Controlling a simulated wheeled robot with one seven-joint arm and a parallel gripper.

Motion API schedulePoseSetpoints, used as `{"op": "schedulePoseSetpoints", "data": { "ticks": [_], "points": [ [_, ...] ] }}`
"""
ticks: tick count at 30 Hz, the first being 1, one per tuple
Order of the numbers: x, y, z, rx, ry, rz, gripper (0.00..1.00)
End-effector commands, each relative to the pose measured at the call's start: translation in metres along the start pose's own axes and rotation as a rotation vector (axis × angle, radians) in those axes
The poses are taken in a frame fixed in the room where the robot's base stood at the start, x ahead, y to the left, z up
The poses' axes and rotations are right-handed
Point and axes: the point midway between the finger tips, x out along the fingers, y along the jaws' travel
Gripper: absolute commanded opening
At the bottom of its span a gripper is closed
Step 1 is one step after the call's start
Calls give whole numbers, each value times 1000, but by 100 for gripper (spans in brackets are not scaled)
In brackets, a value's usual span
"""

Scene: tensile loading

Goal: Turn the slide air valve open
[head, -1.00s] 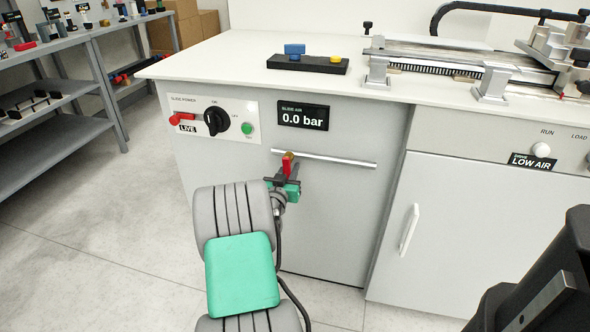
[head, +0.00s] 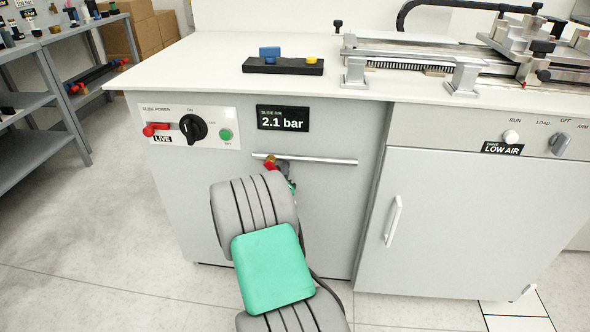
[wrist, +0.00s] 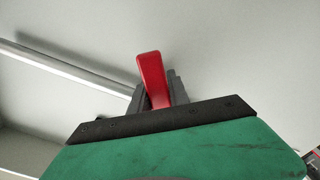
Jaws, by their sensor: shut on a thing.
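My gripper also shows at the valve in the head view (head: 284,172), largely hidden behind my wrist. The slide air display (head: 283,118) reads 2.1 bar.
The metal rail (head: 315,160) runs across the cabinet front close to my gripper. The slide power panel (head: 190,127) is at upper left, with a red lever and black knob. A LOW AIR label (head: 503,148) is at right. Open floor lies at lower left.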

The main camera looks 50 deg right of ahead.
Motion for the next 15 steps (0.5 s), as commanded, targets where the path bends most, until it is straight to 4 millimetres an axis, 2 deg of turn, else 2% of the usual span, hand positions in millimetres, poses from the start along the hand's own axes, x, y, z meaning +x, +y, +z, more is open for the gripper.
{"op": "schedulePoseSetpoints", "data": {
  "ticks": [14, 15],
  "points": [
    [-2, -4, -2, -18, 3, -9, 0],
    [-2, -4, -2, -18, 3, -9, 25]
  ]
}}
